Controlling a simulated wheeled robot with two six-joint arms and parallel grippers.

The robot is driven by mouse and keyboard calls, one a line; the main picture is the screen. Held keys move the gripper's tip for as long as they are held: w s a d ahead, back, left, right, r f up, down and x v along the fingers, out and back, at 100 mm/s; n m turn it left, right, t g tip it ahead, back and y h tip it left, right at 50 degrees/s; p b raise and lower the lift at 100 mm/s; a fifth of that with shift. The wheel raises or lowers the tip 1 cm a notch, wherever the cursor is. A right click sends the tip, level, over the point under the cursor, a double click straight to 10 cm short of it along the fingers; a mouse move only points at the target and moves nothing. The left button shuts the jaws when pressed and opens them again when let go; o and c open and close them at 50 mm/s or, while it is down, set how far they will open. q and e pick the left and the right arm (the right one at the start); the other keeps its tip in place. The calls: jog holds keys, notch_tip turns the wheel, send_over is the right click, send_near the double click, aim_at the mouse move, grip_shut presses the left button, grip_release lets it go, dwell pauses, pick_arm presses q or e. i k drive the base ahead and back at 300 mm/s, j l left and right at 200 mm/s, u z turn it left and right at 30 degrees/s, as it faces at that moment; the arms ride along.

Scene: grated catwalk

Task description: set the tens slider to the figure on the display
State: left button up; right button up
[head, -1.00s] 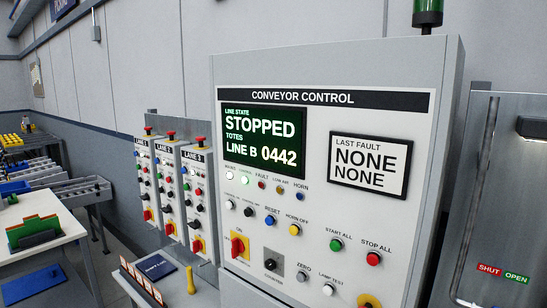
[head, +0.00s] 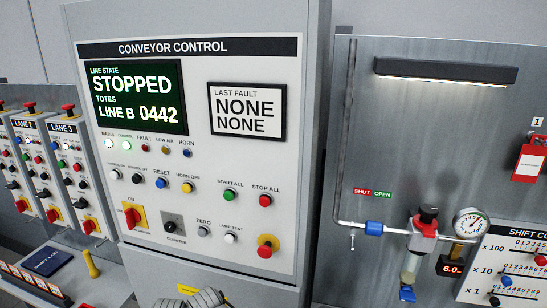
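The conveyor control display (head: 136,98) reads STOPPED and TOTES LINE B 0442 in lit figures. At the lower right is the shift counter panel (head: 465,287), cut off by the picture's edges. Its rows are marked x100, x10 and x1. The tens slider (head: 507,281) has a blue knob near the low left end of its scale; its exact figure is too small to tell. A red knob (head: 541,260) is in the x100 row and a black knob (head: 494,301) in the x1 row.
A pressure gauge (head: 470,224), a small red readout (head: 451,267) showing about 6.0 and a blue-fitted pipe (head: 374,228) sit beside the shift counter. A red tag (head: 529,162) hangs above. A grey-black ridged object (head: 205,299) shows at the bottom edge; I cannot tell what it is.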

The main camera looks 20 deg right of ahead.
aim_at(506, 280)
jog(key=z, duration=2.5)
jog(key=l+z, duration=0.1)
jog(key=l, duration=0.1)
